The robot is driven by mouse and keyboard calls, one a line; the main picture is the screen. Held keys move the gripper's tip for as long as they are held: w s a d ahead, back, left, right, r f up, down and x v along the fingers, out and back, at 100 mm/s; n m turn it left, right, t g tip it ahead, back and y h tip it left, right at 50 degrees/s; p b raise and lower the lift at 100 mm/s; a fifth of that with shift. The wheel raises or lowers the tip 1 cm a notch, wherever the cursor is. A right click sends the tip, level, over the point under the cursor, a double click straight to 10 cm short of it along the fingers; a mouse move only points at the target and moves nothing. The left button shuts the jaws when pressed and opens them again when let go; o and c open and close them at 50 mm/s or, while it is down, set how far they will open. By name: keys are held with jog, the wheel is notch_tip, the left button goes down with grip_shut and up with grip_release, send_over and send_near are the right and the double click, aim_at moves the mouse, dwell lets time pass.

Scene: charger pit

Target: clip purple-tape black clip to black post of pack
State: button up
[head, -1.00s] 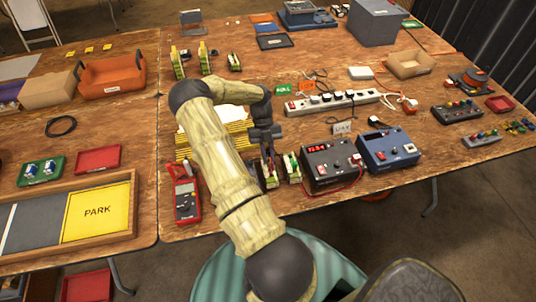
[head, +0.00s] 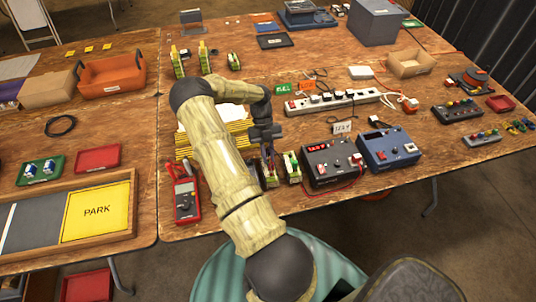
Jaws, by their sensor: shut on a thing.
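My gripper (head: 268,150) points down over the near edge of the table's middle, above a small green-and-white pack (head: 269,178). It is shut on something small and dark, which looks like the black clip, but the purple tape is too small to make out. My arm hides part of this pack. A second similar pack (head: 292,168) stands just to its right. The black post is too small to pick out, and I cannot tell whether the clip touches it.
A black supply box (head: 330,178) with a red display and red lead stands right of the packs, then a blue one (head: 390,157). A red multimeter (head: 187,203) lies left of my arm. A white power strip (head: 345,99) lies behind. More packs (head: 203,57) stand at the back left.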

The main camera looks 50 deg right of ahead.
dwell(0.8)
jog(key=o, duration=0.8)
jog(key=shift+o, duration=0.2)
jog(key=shift+o, duration=1.1)
notch_tip(320, 180, up, 7)
jog(key=p, duration=0.4)
jog(key=shift+r+p, duration=0.2)
jog(key=shift+p, duration=0.1)
